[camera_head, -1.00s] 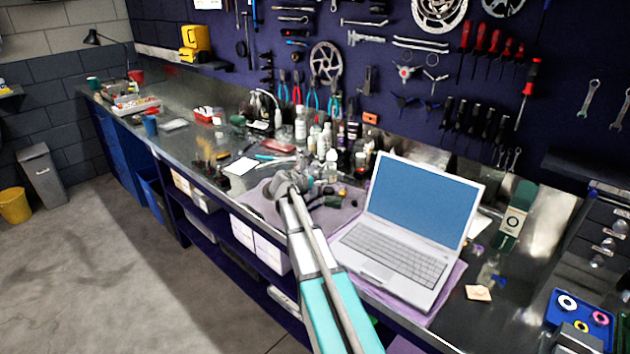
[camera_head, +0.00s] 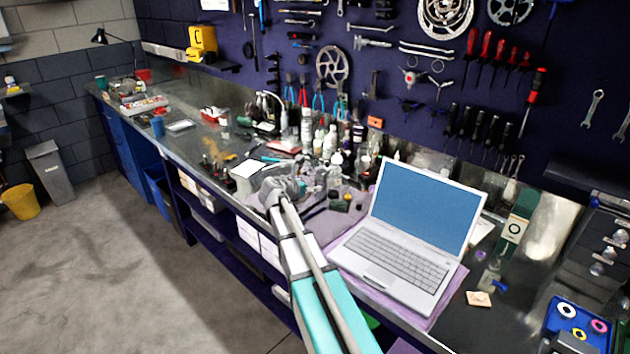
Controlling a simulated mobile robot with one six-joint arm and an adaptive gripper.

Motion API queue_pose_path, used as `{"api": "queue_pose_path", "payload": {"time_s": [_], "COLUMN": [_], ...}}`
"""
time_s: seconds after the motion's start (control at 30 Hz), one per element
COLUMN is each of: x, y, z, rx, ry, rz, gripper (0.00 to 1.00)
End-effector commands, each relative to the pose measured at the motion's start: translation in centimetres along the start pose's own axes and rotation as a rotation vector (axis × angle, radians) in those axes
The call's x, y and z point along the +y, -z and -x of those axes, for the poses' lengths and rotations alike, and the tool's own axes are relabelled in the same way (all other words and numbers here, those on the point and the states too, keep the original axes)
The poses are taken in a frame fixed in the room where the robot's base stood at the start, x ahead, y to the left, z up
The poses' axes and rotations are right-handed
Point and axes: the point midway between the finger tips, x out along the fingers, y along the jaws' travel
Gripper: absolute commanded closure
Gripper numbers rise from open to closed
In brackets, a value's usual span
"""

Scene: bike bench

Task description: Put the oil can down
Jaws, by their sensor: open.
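My gripper (camera_head: 281,188) is at the end of my arm, over the front part of the workbench (camera_head: 200,150), left of the laptop. It is open; its fingers are small and partly hidden by my own wrist. I cannot tell its exact height above the bench. I cannot pick out the oil can with certainty. Several bottles and small cans (camera_head: 307,125) stand upright in a cluster behind my gripper, apart from it.
An open laptop (camera_head: 425,210) on a purple cloth (camera_head: 448,293) stands right of my gripper. A tool wall rises behind. The floor in front is clear.

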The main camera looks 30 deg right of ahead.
Motion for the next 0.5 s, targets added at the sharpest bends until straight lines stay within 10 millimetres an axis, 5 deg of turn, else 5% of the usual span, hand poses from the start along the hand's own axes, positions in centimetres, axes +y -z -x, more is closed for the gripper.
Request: {"api": "queue_pose_path", "payload": {"time_s": [0.2, 0.5], "x": [-0.1, 0.0], "y": [-0.1, 0.0], "z": [3.1, 4.3], "rx": [0.0, 0.001], "ry": [-0.001, 0.001], "rz": [0.001, -0.001], "gripper": [0.04, 0.04]}}
